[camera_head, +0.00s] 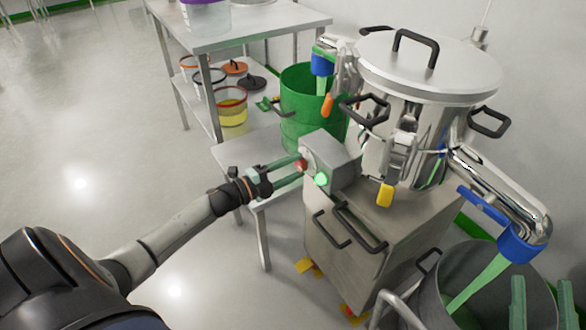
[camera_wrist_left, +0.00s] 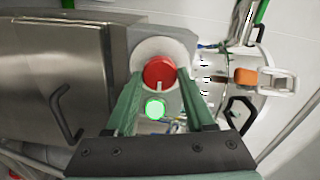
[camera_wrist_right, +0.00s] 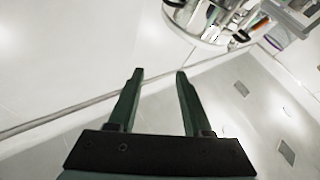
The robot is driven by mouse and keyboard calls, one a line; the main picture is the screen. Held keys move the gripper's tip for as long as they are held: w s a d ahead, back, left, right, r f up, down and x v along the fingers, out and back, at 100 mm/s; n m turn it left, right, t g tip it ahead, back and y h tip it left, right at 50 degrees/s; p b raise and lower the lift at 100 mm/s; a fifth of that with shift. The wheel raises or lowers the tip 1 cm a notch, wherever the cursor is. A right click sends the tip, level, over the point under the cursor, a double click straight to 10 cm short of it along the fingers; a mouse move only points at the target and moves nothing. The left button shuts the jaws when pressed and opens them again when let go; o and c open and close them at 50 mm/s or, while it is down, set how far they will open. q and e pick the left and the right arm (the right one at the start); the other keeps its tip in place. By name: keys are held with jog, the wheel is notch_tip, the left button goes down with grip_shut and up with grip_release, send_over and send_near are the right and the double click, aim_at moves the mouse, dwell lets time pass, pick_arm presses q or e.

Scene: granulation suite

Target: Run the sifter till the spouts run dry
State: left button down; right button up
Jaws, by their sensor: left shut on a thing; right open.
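The sifter (camera_head: 425,75) is a steel drum with a lid and black handles, on a steel cabinet. Its control box (camera_head: 340,165) carries a red knob (camera_wrist_left: 159,70) and a lit green lamp (camera_head: 321,179). My left gripper (camera_head: 297,168) is shut on the red knob, a finger on each side. The left spout (camera_head: 322,62) has a blue cuff, with a green stream below it toward a green bin (camera_head: 298,112). The right spout (camera_head: 500,195) drops a green stream (camera_head: 480,284) into a grey drum (camera_head: 430,298). My right gripper (camera_wrist_right: 160,74) is open and empty.
A steel shelf table (camera_head: 260,35) stands behind left, holding tubs, including a yellow-filled one (camera_head: 232,107). A lower steel bench leg stands near my left forearm. Orange-yellow casters show under the cabinet. The floor at left is clear.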

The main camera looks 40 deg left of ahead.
pick_arm(q)
jog(key=shift+m, duration=0.3)
pick_arm(e)
jog(key=shift+s+r+n+y, duration=0.2)
jog(key=shift+r+n+y, duration=0.1)
jog(key=shift+r, duration=0.25)
pick_arm(q)
jog(key=shift+c, duration=1.3)
grip_release()
jog(key=shift+s, duration=0.1)
pick_arm(e)
jog(key=shift+f, duration=0.2)
pick_arm(q)
jog(key=shift+s+a, duration=0.15)
jog(key=shift+s, duration=0.1)
jog(key=p+v, duration=0.2)
jog(key=v, duration=0.9)
jog(key=shift+s+a, duration=0.15)
jog(key=shift+s, duration=0.2)
pick_arm(e)
notch_tip(320, 180, down, 12)
jog(key=w+m+g+h, duration=0.1)
jog(key=m+g+h, duration=0.2)
jog(key=g+h, duration=0.1)
jog(key=shift+w+d+g, duration=0.25)
jog(key=shift+d+g, duration=0.05)
jog(key=shift+d, duration=0.1)
jog(key=shift+f, duration=0.1)
